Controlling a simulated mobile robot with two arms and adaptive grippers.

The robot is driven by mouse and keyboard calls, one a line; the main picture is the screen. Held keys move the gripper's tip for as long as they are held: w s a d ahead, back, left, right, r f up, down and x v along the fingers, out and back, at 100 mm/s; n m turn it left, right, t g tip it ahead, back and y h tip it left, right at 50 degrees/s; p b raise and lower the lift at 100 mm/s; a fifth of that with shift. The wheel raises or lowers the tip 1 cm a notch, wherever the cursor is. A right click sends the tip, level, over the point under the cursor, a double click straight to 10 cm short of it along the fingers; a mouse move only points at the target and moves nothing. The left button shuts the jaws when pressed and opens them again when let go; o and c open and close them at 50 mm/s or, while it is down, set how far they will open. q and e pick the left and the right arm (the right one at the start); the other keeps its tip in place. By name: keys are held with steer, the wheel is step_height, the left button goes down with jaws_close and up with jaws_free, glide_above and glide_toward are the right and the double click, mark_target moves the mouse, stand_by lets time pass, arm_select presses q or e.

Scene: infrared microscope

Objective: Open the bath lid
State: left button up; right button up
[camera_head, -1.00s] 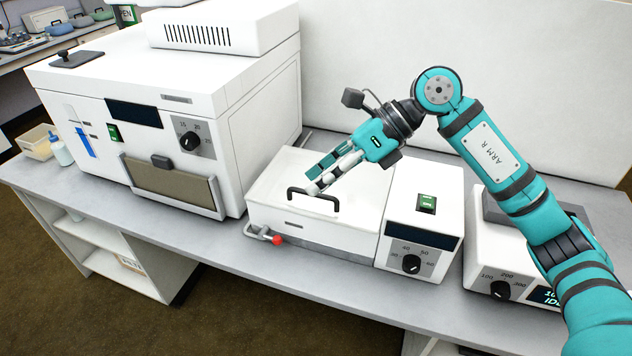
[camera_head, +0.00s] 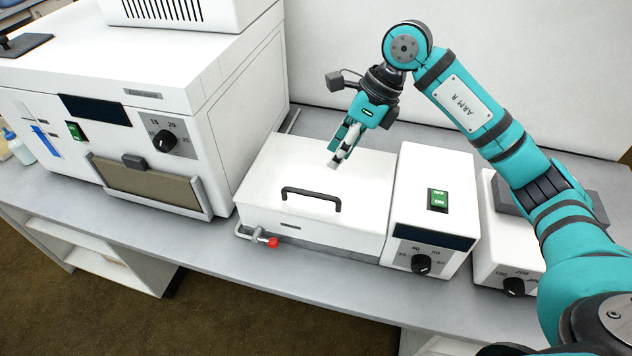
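The bath is a white box on the bench, and its flat white lid (camera_head: 270,170) lies closed on top. A black bar handle (camera_head: 311,194) stands near the lid's front edge. A control unit (camera_head: 432,205) with a green switch and a black dial adjoins the bath on the right. My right gripper (camera_head: 337,160) points down over the back right part of the lid, behind the handle and apart from it. Its fingers look close together, but the gap between them is too small to judge. My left gripper is out of view.
A large white oven-like instrument (camera_head: 215,130) stands left of the bath. A drain tap with a red knob (camera_head: 272,243) sticks out at the bath's lower front. Another white device (camera_head: 490,250) stands at right. The wall is close behind. A bare bench strip (camera_head: 215,255) runs in front.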

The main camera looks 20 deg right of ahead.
mark_target(313, 192)
steer(key=p+x, duration=0.1)
steer(key=x, duration=0.6)
steer(key=shift+a+f, duration=0.1)
steer(key=shift+f, duration=0.05)
steer(key=shift+x, duration=1.1)
steer(key=shift+w+a+f+p, duration=0.1)
steer(key=shift+f+p, duration=0.15)
steer(key=shift+p, duration=0.05)
steer(key=shift+f, duration=0.15)
steer(key=c, duration=0.6)
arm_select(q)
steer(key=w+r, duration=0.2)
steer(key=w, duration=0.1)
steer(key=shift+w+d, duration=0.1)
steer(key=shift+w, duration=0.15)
arm_select(e)
jaws_close()
